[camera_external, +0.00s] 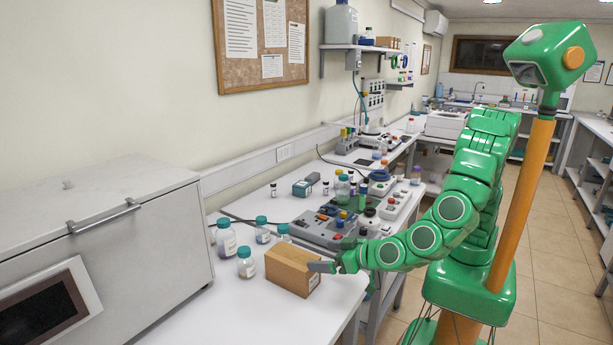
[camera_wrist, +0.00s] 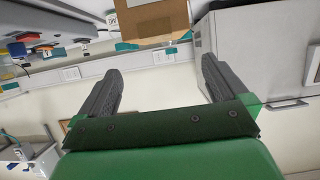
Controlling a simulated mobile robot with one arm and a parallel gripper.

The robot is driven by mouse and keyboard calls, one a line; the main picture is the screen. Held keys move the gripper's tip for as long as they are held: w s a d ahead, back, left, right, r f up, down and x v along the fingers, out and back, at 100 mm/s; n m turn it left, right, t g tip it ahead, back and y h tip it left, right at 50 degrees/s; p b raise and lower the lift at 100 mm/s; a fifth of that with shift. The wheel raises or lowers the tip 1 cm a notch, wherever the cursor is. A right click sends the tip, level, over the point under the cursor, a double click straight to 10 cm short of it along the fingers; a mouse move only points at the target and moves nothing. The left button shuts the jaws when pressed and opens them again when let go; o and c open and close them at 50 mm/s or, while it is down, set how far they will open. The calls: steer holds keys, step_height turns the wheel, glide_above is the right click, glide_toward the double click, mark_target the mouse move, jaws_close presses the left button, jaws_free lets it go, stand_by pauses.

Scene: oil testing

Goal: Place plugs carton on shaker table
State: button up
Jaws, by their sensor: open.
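A brown carton (camera_external: 289,271), likely the plugs carton, sits upright on the near white bench. It also shows at the top of the wrist view (camera_wrist: 153,18), beyond the fingertips and between their lines. My gripper (camera_external: 322,267) is at the carton's right end, in front of it in the picture. In the wrist view my gripper (camera_wrist: 160,72) has its two grey fingers wide apart, with nothing between them. Whether a finger touches the carton I cannot tell. A low grey device (camera_external: 325,231) stands behind the carton; I cannot tell whether it is the shaker table.
Several teal-capped bottles (camera_external: 246,263) stand left of and behind the carton. A large grey-white cabinet (camera_external: 150,262) fills the bench's left side. Small instruments (camera_external: 398,204) crowd the bench farther back. The bench's front right corner (camera_external: 325,305) is clear.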

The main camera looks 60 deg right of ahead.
steer(key=shift+s+r, duration=0.15)
steer(key=shift+s, duration=0.25)
steer(key=w+r+y, duration=0.1)
steer(key=w, duration=0.1)
steer(key=w+r+g+y, duration=0.1)
steer(key=w, duration=0.1)
steer(key=w+r+y, duration=0.1)
steer(key=w, duration=0.1)
steer(key=shift+w+a+r+g, duration=0.1)
steer(key=shift+w+a+g, duration=0.05)
steer(key=shift+w+g, duration=0.15)
steer(key=w+d+r+n+g+y, duration=0.25)
steer(key=d+r+g+y, duration=0.2)
steer(key=d, duration=0.65)
steer(key=s+d+f+g+h, duration=0.1)
steer(key=s+d+g+h, duration=0.1)
steer(key=s+d, duration=0.6)
steer(key=s+d+f+m+g+h, duration=0.1)
steer(key=s+d+g+h, duration=0.2)
steer(key=s+d, duration=0.5)
steer(key=s+d+f+m+g+h, duration=0.1)
steer(key=s+d+g, duration=0.3)
steer(key=d, duration=1.9)
steer(key=s+h, duration=0.1)
steer(key=s, duration=0.3)
steer(key=shift+s+f, duration=0.15)
steer(key=shift+s, duration=0.15)
